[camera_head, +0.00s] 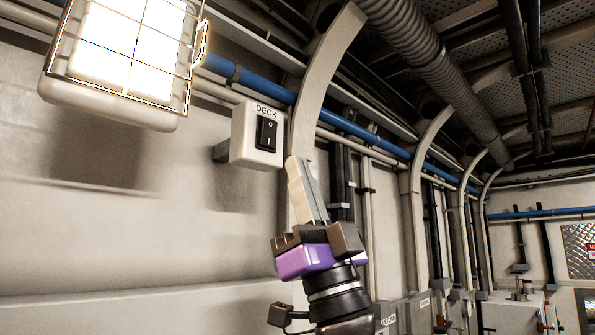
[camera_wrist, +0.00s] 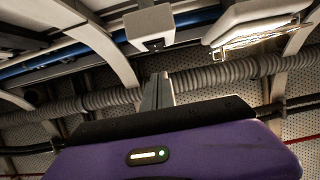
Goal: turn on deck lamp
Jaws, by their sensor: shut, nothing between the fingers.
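The deck lamp (camera_head: 128,45) is a caged light at the upper left of the head view, glowing bright white. It also glows in the wrist view (camera_wrist: 262,32). The switch box (camera_head: 258,135) is white, labelled DECK, and carries a black rocker switch (camera_head: 267,133) marked O and I. In the wrist view the switch box (camera_wrist: 150,26) is at the top, seen from below. My gripper (camera_head: 294,163) is shut and empty, pointing up. Its fingertips are just below and to the right of the box in the head view. I cannot tell whether they touch it.
A blue pipe (camera_head: 343,123) runs along the wall behind the switch box. A curved white frame rib (camera_head: 313,75) rises just right of the box. A ribbed duct (camera_head: 425,50) runs overhead. The wall below the lamp is clear.

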